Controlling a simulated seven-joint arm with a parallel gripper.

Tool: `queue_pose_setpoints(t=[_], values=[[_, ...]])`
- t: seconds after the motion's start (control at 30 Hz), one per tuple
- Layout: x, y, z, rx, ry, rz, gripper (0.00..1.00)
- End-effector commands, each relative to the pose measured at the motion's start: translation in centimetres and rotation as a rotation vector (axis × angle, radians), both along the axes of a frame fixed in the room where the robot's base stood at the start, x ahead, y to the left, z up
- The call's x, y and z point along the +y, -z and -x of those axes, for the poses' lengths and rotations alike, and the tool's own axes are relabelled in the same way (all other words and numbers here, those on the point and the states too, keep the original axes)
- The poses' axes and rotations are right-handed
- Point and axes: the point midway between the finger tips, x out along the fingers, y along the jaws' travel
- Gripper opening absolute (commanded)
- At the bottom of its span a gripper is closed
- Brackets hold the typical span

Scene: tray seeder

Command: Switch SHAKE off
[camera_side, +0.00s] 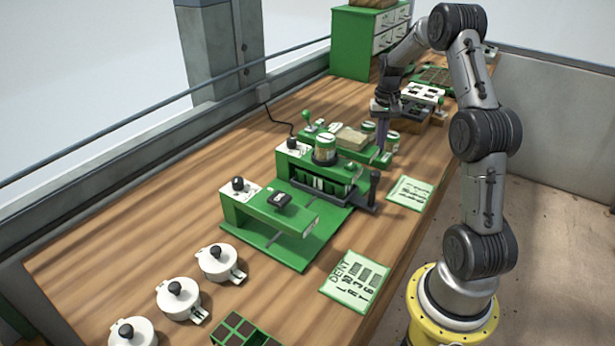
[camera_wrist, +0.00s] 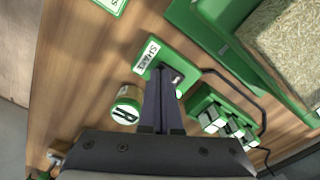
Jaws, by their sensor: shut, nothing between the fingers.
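The SHAKE switch plate is a small green block with a white label reading SHAKE (camera_wrist: 148,54) in the wrist view. A small dark switch (camera_wrist: 176,77) sits on it, partly hidden behind my fingers, and I cannot tell which way it is set. My gripper (camera_wrist: 165,72) is shut and empty, its dark fingertips over the plate right beside the switch. Whether they touch it I cannot tell. In the side view my gripper (camera_side: 384,148) points down at the right end of the green seeder, and the switch is too small to make out.
In the wrist view a round jar marked R (camera_wrist: 126,110) stands left of my fingers, and a green block with several white-topped keys (camera_wrist: 226,118) stands right. A green hopper of seed (camera_wrist: 205,32) is at upper right. White lidded pots (camera_side: 218,262) stand at front left.

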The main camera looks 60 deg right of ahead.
Motion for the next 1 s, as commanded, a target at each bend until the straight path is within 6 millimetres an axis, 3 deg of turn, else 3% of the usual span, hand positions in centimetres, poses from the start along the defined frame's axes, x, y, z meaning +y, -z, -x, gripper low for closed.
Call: queue_pose_setpoints(t=[0.8, 1.0], values=[[0.0, 1.2, 0.0, 0.001, 0.000, -0.001, 0.00], [0.0, 0.6, 0.0, 0.000, 0.000, 0.000, 0.00]])
